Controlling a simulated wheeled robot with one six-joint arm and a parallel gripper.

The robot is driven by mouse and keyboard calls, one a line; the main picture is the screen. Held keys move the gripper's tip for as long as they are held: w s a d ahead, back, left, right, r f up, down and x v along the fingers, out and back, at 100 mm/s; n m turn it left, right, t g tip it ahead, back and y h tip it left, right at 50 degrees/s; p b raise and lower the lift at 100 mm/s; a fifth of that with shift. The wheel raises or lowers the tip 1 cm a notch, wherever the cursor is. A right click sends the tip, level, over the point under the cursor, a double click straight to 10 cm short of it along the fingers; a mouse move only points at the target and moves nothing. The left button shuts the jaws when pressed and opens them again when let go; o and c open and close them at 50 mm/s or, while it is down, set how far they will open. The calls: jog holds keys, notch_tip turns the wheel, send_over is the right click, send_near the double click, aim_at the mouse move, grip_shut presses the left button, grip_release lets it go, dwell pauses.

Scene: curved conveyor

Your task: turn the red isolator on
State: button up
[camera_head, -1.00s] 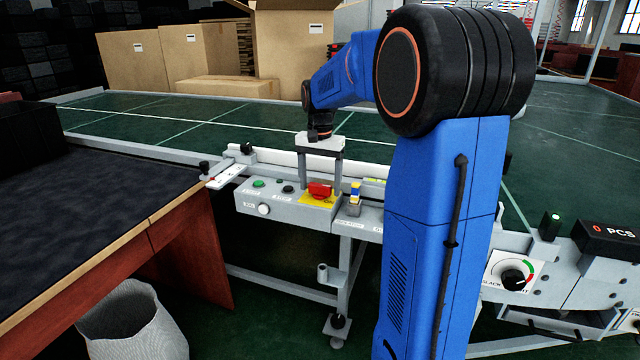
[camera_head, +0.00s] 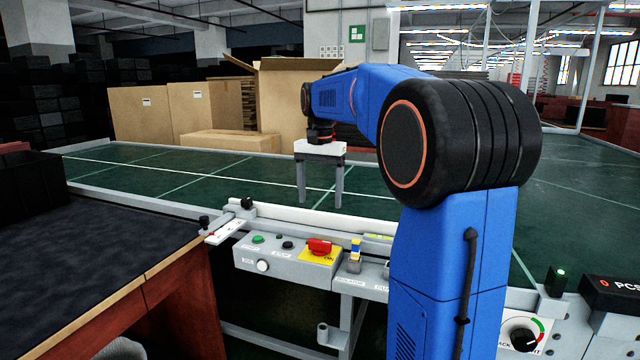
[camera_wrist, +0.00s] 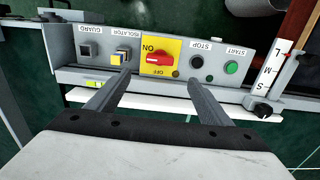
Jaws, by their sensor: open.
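The red isolator (camera_head: 319,246) is a red rotary knob on a yellow plate on the grey control box. In the wrist view the red isolator (camera_wrist: 158,60) appears upside down, its handle lying roughly sideways, between the ON print and a smaller OFF print. My gripper (camera_head: 321,204) is open and empty, raised clear above the panel, its fingers pointing down. In the wrist view my gripper (camera_wrist: 158,76) has its two fingers spread either side of the knob, apart from it.
A green START button (camera_wrist: 232,67), black STOP button (camera_wrist: 197,62) and blue-yellow switch (camera_wrist: 121,56) flank the knob. A slack dial (camera_head: 523,339) sits to the right. The green conveyor (camera_head: 110,170) lies behind, and a dark-topped table (camera_head: 90,265) stands left.

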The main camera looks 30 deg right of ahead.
jog(key=shift+r, duration=1.7)
jog(key=s+a+f+n+t, duration=0.1)
jog(key=s+a+f+n, duration=0.2)
jog(key=s+a, duration=0.35)
jog(key=s+a+f+n+t, duration=0.1)
jog(key=s+a+f+n, duration=0.2)
jog(key=s, duration=0.6)
jog(key=s+a+f+n+t, duration=0.1)
jog(key=s+a+f+n, duration=0.1)
jog(key=s+f, duration=0.5)
jog(key=s+a+f+n+t, duration=0.1)
jog(key=s+a+f+n, duration=0.1)
jog(key=s+a+f, duration=0.2)
jog(key=s+f, duration=0.3)
jog(key=s, duration=0.1)
jog(key=shift+a+f+n+t, duration=0.3)
jog(key=shift+f+t, duration=0.05)
jog(key=shift+t, duration=0.05)
